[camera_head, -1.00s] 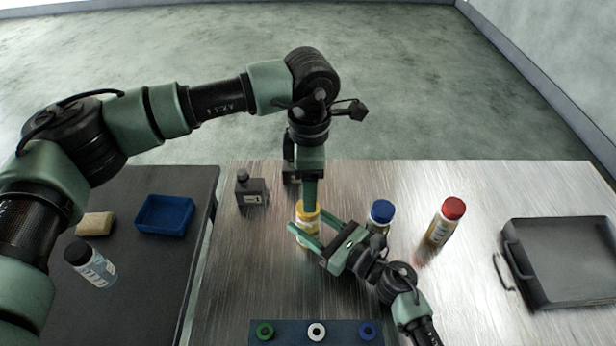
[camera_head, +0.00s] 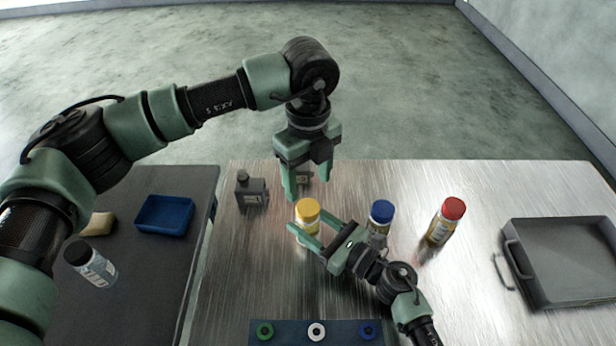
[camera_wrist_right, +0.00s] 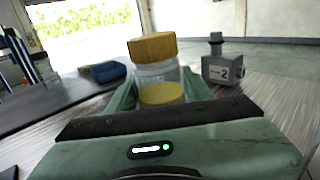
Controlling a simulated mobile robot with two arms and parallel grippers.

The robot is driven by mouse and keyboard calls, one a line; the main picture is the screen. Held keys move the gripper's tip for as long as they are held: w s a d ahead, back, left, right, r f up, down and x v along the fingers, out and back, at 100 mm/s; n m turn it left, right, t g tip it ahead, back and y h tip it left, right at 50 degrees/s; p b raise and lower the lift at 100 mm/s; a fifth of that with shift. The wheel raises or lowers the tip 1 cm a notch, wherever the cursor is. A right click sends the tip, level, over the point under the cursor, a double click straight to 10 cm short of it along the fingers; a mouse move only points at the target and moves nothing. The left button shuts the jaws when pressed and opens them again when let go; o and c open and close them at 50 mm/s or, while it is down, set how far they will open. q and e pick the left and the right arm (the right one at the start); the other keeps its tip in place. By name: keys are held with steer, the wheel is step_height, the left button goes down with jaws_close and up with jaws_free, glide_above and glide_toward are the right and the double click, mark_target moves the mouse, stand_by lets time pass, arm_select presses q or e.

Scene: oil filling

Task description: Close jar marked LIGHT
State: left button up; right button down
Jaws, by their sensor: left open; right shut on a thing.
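A jar with a yellow lid (camera_head: 307,210) stands on the metal table, left of the other jars. The lid sits on its top. My right gripper (camera_head: 306,236) is shut on this jar's body, one finger on each side. In the right wrist view the jar (camera_wrist_right: 155,72) shows between the fingers, with its yellow lid (camera_wrist_right: 152,47) on top and a yellow round patch lower on its front. I cannot read the word LIGHT on any jar. My left gripper (camera_head: 308,187) is open and empty, above and behind the yellow lid, apart from it.
A blue-lidded jar (camera_head: 381,213) and a red-lidded jar (camera_head: 446,221) stand to the right. A grey tray (camera_head: 570,262) is far right. A button panel (camera_head: 340,332) lies at the front.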

mark_target(308, 207)
arm_select(q)
steer(key=shift+n, duration=0.7)
steer(key=shift+f, duration=4)
